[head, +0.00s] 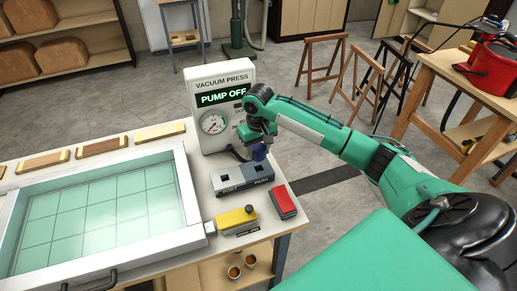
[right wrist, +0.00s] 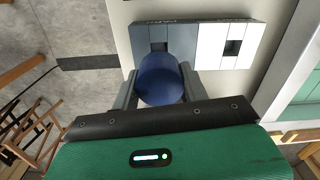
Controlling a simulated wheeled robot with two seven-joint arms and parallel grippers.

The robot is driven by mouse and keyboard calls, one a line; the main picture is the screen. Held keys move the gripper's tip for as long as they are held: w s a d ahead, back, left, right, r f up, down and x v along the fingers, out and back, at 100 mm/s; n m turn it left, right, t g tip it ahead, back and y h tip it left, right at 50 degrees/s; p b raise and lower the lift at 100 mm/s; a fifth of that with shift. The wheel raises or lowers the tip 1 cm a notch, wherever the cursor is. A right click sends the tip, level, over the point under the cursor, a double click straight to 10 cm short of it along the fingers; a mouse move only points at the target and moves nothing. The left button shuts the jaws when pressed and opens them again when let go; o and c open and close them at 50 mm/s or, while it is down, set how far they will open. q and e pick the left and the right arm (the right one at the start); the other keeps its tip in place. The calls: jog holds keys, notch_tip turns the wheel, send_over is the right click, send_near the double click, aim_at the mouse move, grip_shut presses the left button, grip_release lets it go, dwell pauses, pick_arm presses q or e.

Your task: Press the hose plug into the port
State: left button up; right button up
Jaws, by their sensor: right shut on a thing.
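My right gripper (head: 258,136) is shut on the blue hose plug (head: 259,152) and holds it above the far right part of the bench. In the right wrist view the plug (right wrist: 160,82) sits between the two grey fingers. A low two-part block (head: 241,179) lies just below: a light half on the left and a dark grey half on the right, each with a square socket. In the right wrist view the plug is nearest the dark half (right wrist: 143,42), apart from the light half (right wrist: 216,45). The gap below the plug is hard to judge. My left gripper is not in view.
The vacuum press unit (head: 215,90) reads "PUMP OFF" and stands behind the block. A red block (head: 284,202) and a yellow block (head: 235,217) lie in front. A framed green sheet (head: 100,210) fills the left of the bench. The bench edge is close on the right.

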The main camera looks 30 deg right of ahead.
jog(key=shift+w+a+r+p, duration=0.1)
jog(key=shift+a+r+p, duration=0.05)
jog(key=shift+a+p, duration=0.4)
jog(key=shift+w+a+p, duration=0.2)
jog(key=shift+a+p, duration=0.4)
jog(key=shift+a, duration=0.3)
jog(key=shift+w+a+p, duration=0.2)
jog(key=shift+a+p, duration=0.35)
jog(key=shift+a, duration=0.3)
jog(key=shift+w+a+p, duration=0.2)
jog(key=shift+a+p, duration=0.25)
jog(key=shift+a, duration=0.3)
jog(key=shift+w+a+p, duration=0.15)
jog(key=shift+a+p, duration=0.3)
jog(key=shift+a, duration=0.35)
jog(key=shift+w+a+p, duration=0.2)
jog(key=shift+a+p, duration=0.25)
jog(key=shift+a, duration=0.3)
jog(key=shift+w+a+p, duration=0.15)
jog(key=shift+a+p, duration=0.15)
jog(key=shift+a, duration=0.35)
jog(key=shift+w+a+p, duration=0.15)
jog(key=shift+a+p, duration=0.1)
jog(key=shift+a, duration=0.35)
jog(key=shift+f, duration=0.25)
jog(key=shift+f, duration=0.75)
jog(key=shift+f+b, duration=0.45)
jog(key=shift+f, duration=1.55)
